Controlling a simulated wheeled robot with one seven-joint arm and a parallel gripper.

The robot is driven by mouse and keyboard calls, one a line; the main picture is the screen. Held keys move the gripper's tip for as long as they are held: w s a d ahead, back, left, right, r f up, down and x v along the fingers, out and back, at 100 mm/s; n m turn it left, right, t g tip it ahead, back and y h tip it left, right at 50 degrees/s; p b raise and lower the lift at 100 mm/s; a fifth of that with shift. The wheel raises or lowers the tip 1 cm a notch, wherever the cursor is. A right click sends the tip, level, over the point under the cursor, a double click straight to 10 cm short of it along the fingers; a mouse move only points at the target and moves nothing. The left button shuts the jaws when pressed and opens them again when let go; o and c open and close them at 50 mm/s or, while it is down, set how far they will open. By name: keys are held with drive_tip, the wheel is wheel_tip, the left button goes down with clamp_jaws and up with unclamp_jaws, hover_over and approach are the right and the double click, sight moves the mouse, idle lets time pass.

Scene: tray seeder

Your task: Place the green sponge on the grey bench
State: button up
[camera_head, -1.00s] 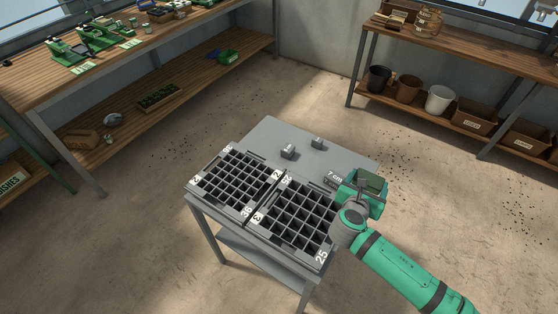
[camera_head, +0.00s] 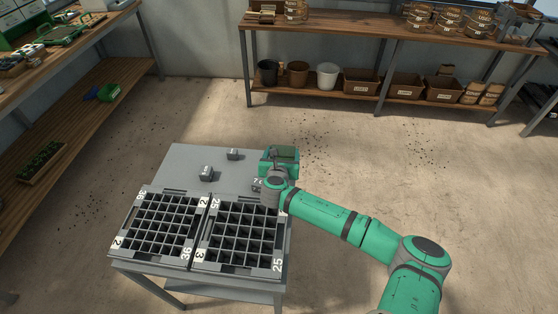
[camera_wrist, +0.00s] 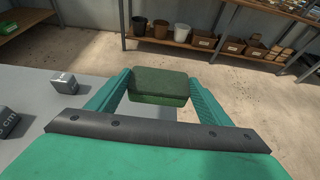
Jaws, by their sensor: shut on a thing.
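The green sponge (camera_wrist: 160,86) is a dark green block, held between the two fingers of my gripper (camera_wrist: 161,92) in the wrist view. In the head view the sponge (camera_head: 285,152) shows at the end of my gripper (camera_head: 281,157), over or just past the right far edge of the grey bench (camera_head: 181,159). I cannot tell its height above the bench. The bench also fills the left of the wrist view (camera_wrist: 84,92). My gripper is shut on the sponge.
Two black cell trays (camera_head: 158,223) (camera_head: 240,235) cover the near part of the bench. Two small grey blocks (camera_head: 207,173) (camera_head: 233,154) stand on its bare far part. A wooden shelf (camera_head: 385,101) with pots and boxes stands at the back wall. Open floor lies right of the bench.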

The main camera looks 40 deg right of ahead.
drive_tip(key=w+f, duration=0.1)
drive_tip(key=w+d+f, duration=0.1)
drive_tip(key=f, duration=0.1)
drive_tip(key=w+d+f, duration=0.1)
drive_tip(key=f, duration=0.1)
drive_tip(key=shift+w+d, duration=0.1)
drive_tip(key=shift+w, duration=0.15)
drive_tip(key=shift+f, duration=1.6)
drive_tip(key=shift+f, duration=0.1)
drive_tip(key=o, duration=1)
drive_tip(key=shift+s+r, duration=0.15)
drive_tip(key=shift+r, duration=0.05)
drive_tip(key=v, duration=1.1)
drive_tip(key=shift+s+a+r, duration=0.15)
drive_tip(key=shift+a, duration=0.2)
